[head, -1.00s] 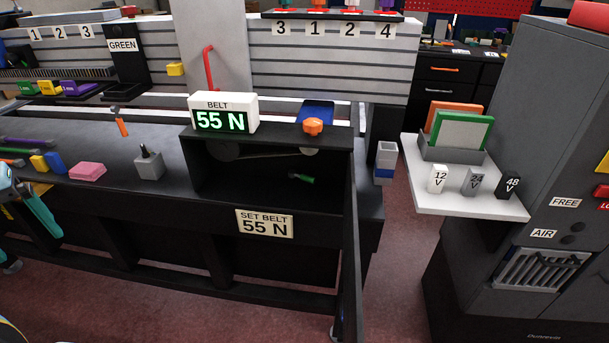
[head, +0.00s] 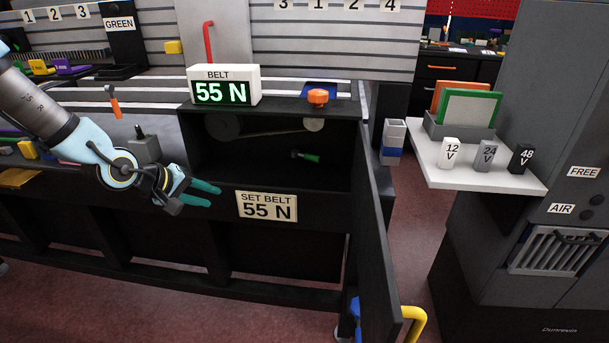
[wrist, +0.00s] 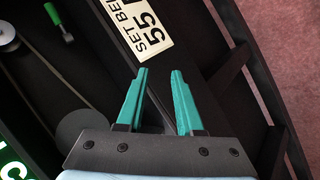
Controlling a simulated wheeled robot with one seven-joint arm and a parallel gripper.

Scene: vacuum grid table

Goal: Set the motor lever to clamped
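A small lever with a green handle (head: 308,157) sits inside the open dark compartment under the belt display; I take it as the motor lever. It also shows at the upper left of the wrist view (wrist: 54,14). No clamped marking is readable near it. My gripper (head: 214,196) has teal fingers and is in front of the compartment's lower left edge, left of the SET BELT 55 N sign (head: 267,206) and apart from the lever. In the wrist view my gripper (wrist: 159,72) is open, with nothing between the fingers.
The compartment's door (head: 378,225) stands open at its right side. Pulleys and a belt run along the back above the lever. The belt display (head: 225,92) reads 55 N, with an orange knob (head: 318,96) to its right. A white shelf (head: 470,177) stands farther right.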

